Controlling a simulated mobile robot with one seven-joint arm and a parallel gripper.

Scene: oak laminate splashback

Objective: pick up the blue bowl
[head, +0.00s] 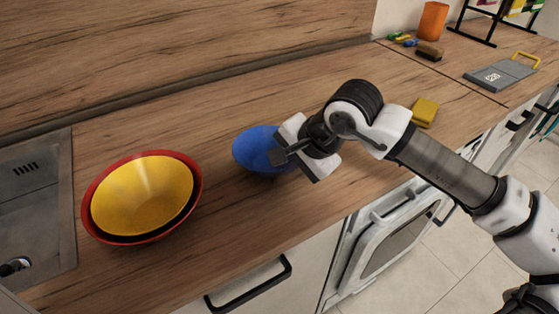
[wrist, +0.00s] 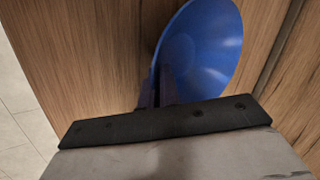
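The blue bowl (head: 254,146) is on or just above the wooden worktop in the middle of the head view; I cannot tell whether its base touches. My gripper (head: 277,157) is at the bowl's right, near side. In the wrist view the bowl (wrist: 207,50) shows its blue inside, and my gripper's dark fingers (wrist: 156,88) are close together across its rim, one on each side. The gripper looks shut on the rim. The lower part of the bowl is hidden behind the gripper body.
A yellow bowl (head: 140,195) sits in a red bowl (head: 192,205) at left, beside the metal sink (head: 40,205). A yellow sponge (head: 425,112) lies behind my arm. An orange cup (head: 433,20) and grey board (head: 500,74) are farther right. Worktop between the bowls is clear.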

